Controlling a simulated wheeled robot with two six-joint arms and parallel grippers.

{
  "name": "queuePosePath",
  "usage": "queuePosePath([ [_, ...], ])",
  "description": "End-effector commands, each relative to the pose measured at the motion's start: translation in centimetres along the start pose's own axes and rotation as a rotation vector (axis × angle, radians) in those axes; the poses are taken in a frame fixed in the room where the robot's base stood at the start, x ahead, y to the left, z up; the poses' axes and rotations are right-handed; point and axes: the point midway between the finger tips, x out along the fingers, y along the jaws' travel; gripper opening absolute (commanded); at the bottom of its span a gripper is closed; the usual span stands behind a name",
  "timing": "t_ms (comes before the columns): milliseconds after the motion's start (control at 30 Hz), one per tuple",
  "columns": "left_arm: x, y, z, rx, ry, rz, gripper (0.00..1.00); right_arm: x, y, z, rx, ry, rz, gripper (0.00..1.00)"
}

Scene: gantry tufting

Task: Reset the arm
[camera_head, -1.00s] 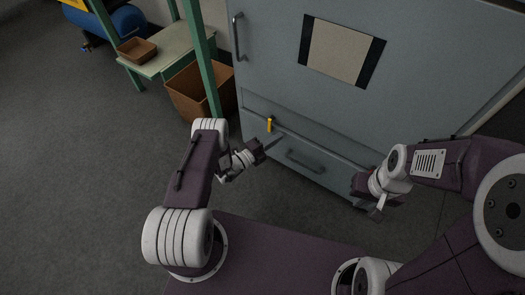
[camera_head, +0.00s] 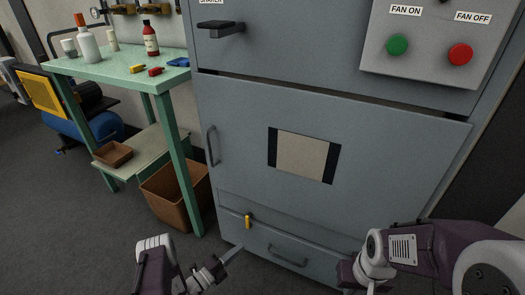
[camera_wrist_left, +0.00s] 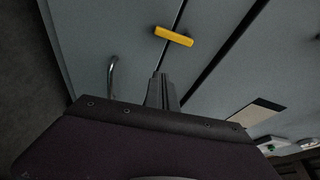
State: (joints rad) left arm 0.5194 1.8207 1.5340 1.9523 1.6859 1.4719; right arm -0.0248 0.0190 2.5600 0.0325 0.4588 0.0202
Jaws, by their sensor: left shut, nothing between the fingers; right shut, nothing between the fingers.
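My left gripper (camera_head: 232,256) is at the bottom of the head view, in front of the grey cabinet's lower drawer. In the left wrist view its fingers (camera_wrist_left: 162,90) are together with nothing between them. The yellow latch (camera_head: 248,221) on the cabinet is just above and right of it in the head view; in the left wrist view the latch (camera_wrist_left: 174,36) is beyond the fingertips, apart from them. My right arm's wrist shows at the lower right of the head view. My right gripper (camera_head: 350,284) is low there, shut and partly cut off by the frame edge.
The grey cabinet (camera_head: 225,120) fills the middle, with a door handle (camera_head: 213,146) and a drawer handle (camera_head: 288,256). A green table (camera_head: 120,68) with bottles stands left, a brown bin (camera_head: 172,196) below it. Dark floor (camera_head: 60,215) is clear at left.

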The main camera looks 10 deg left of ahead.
Motion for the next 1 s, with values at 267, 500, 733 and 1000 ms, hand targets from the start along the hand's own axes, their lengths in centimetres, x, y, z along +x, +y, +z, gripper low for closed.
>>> queuePosePath([
  [267,7.7,-12.8,0.3,0.243,0.184,-0.111,0.0,-0.7,0.0,-0.1,0.0,0.0,0.0,0.0],
  [500,9.8,-26.1,-14.0,0.653,0.742,-0.095,0.0,-1.3,0.0,-0.1,0.0,0.0,0.0,0.0],
  [733,-0.5,-26.5,-23.6,1.371,1.351,-0.054,0.0,-1.8,0.0,-0.2,0.0,0.0,0.0,0.0],
  [1000,-12.6,-22.8,-19.3,2.196,2.066,-0.269,0.0,-2.0,0.0,-0.2,0.0,0.0,0.0,0.0],
])
